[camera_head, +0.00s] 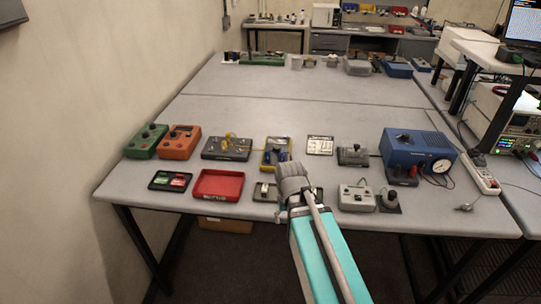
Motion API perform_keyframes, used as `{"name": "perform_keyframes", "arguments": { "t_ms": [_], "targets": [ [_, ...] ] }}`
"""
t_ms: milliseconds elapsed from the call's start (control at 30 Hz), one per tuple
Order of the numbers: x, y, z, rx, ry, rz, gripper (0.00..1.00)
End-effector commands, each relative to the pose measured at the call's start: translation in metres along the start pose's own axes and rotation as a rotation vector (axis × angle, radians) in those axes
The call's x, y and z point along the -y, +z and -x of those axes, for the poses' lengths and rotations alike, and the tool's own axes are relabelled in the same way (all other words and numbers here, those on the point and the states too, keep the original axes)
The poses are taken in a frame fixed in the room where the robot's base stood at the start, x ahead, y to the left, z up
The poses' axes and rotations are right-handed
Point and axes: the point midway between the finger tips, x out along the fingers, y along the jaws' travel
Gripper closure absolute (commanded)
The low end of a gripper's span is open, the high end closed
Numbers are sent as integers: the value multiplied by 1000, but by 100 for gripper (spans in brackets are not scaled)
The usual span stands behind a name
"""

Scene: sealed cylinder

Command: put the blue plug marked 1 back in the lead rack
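My arm reaches in from the bottom, and its grey end with my gripper (287,170) is over the front middle of the table. The fingers are too small and hidden to tell open from shut. Just beyond it is a yellow-rimmed tray (287,141) with small blue shapes (274,156) in it. One may be the blue plug, but no mark 1 is readable. A low dark holder (259,198) with a pale part lies partly hidden under my arm. I cannot tell whether it is the lead rack. A dark box with yellow leads (227,149) stands left of the yellow tray.
A red tray (218,184), a small black tray (171,181), and green (146,141) and orange (179,142) boxes stand at left. A blue instrument with a dial (415,150) and a grey box (356,198) stand at right. The table's middle (290,100) is clear.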

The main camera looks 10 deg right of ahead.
Motion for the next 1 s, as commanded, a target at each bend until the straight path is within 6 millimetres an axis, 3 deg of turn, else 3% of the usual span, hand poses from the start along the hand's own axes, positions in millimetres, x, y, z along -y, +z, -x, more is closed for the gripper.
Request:
{"name": "perform_keyframes", "arguments": {
  "t_ms": [100, 167, 600, 800, 1000],
  "targets": [
    [1, -34, 19, 0, 0, -27, 31],
    [12, -52, 28, 0, 0, -44, 31],
    [16, -222, 106, 0, -1, -226, 31],
    [16, -265, 124, 0, -1, -280, 31],
    [15, -276, 127, 0, -1, -298, 31]
  ]
}}
